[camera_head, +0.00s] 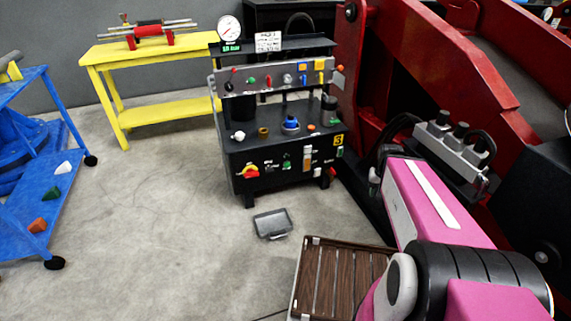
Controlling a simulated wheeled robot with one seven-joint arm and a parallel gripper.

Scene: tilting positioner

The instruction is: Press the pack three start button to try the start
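The power pack (285,150) is a black cabinet unit standing on the floor near the middle of the view. A yellow label with the number 3 (339,140) is on its right front edge. A small green button (287,163) sits on its lower front panel, between a dark knob (269,166) and an orange-and-white part (308,158). A red-and-yellow rotary switch (250,172) is at the panel's left. The small lettering is unreadable. My pink arm reaches in from the lower right, and my gripper cannot be made out.
Heavy red machinery (450,70) fills the right side. A grey valve block (455,150) stands there. A yellow bench (150,50) is behind left, a blue cart (40,190) left. Floor left of these is clear.

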